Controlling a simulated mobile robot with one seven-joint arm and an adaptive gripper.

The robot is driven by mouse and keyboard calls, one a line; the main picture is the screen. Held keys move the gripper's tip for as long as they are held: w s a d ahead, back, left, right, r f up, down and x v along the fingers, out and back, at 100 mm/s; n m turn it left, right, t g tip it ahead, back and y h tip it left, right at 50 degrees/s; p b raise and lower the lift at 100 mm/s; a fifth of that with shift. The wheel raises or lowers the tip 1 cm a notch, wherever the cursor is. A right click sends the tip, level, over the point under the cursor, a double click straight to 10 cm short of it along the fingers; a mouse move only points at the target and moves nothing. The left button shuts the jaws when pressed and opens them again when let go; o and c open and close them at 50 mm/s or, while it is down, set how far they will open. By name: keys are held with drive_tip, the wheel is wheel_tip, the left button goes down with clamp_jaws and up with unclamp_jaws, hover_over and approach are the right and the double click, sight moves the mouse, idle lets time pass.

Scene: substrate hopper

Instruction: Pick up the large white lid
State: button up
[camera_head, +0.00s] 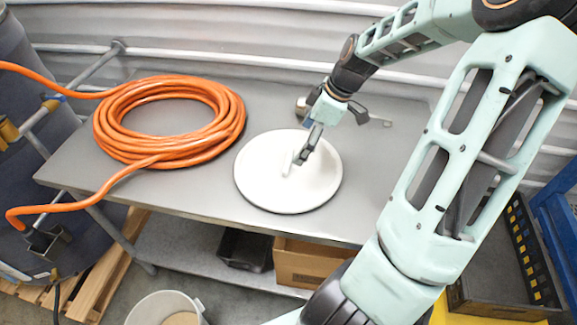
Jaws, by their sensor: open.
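The large white lid (268,187) lies flat on the grey metal table (180,188), near its front edge. The gripper is open. I cannot tell whether a finger touches the handle or the lid. My arm comes in from the right and hides part of the table.
A coiled orange hose (170,120) lies on the table left of the lid. Below are a cardboard box (305,265), a black bin (245,250) and a white bucket (165,305). A corrugated wall stands behind.

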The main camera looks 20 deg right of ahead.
sight(288, 159)
drive_tip(key=shift+x, duration=0.9)
drive_tip(key=x, duration=0.5)
drive_tip(key=shift+w+a+r+p, duration=0.1)
drive_tip(key=shift+a+r+p, duration=0.1)
drive_tip(key=shift+a+p, duration=0.15)
drive_tip(key=shift+f, duration=0.25)
drive_tip(key=shift+c, duration=0.5)
drive_tip(key=c, duration=1.2)
drive_tip(key=shift+r, duration=0.1)
